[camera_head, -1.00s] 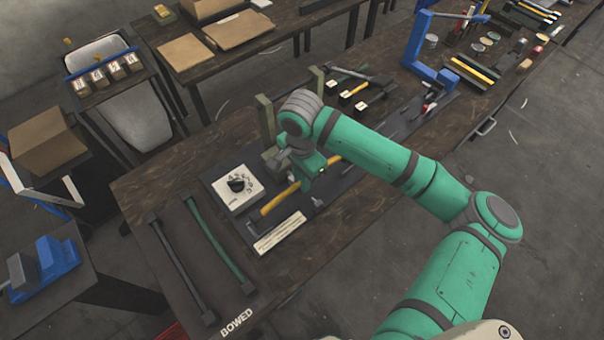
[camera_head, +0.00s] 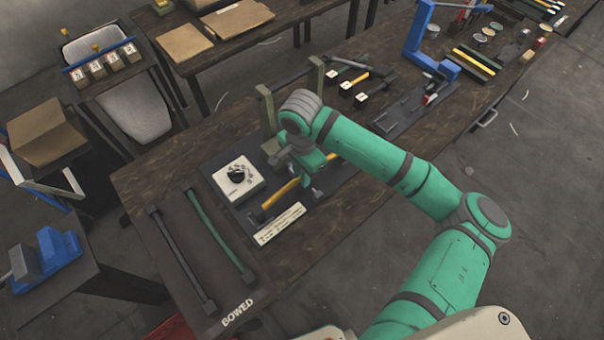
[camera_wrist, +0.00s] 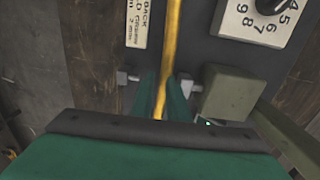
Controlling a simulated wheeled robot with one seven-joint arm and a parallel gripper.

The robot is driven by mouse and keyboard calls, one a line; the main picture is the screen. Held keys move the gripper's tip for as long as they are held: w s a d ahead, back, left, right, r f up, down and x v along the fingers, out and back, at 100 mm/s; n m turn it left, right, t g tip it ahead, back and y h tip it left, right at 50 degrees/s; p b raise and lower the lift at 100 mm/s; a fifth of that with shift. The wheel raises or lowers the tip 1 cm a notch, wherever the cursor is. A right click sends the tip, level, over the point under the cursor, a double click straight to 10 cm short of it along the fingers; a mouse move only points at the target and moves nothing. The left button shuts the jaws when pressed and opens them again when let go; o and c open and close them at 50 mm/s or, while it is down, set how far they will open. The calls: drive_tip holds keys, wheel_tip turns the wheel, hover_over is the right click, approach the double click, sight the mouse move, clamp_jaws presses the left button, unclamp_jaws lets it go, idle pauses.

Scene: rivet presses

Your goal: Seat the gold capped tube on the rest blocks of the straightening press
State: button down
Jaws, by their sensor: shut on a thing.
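The gold capped tube (camera_head: 283,195) shows as a yellow rod over the dark plate of the press (camera_head: 238,210). In the wrist view the tube (camera_wrist: 171,50) runs straight up from between my green fingers. My gripper (camera_wrist: 163,98) is shut on it; in the head view my gripper (camera_head: 308,172) is over the press. Small grey metal parts (camera_wrist: 130,78) show on each side of the fingers. An olive block (camera_wrist: 230,92) is close to their right. My arm hides much of the press, and I cannot tell whether the tube touches the rest blocks.
A white dial box (camera_head: 238,180) and a printed strip (camera_head: 280,224) are beside the tube's near end. The olive press frame (camera_head: 267,108) rises behind my gripper. A dark bar (camera_head: 180,258) and a green tube (camera_head: 220,238) lie on the BOWED mat at left.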

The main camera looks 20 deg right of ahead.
drive_tip(key=shift+f, duration=0.65)
drive_tip(key=c, duration=1.6)
unclamp_jaws()
drive_tip(key=shift+c, duration=0.2)
drive_tip(key=shift+r, duration=0.1)
wheel_tip(320, 180, up, 11)
drive_tip(key=shift+w+f, duration=0.1)
drive_tip(key=shift+f, duration=0.1)
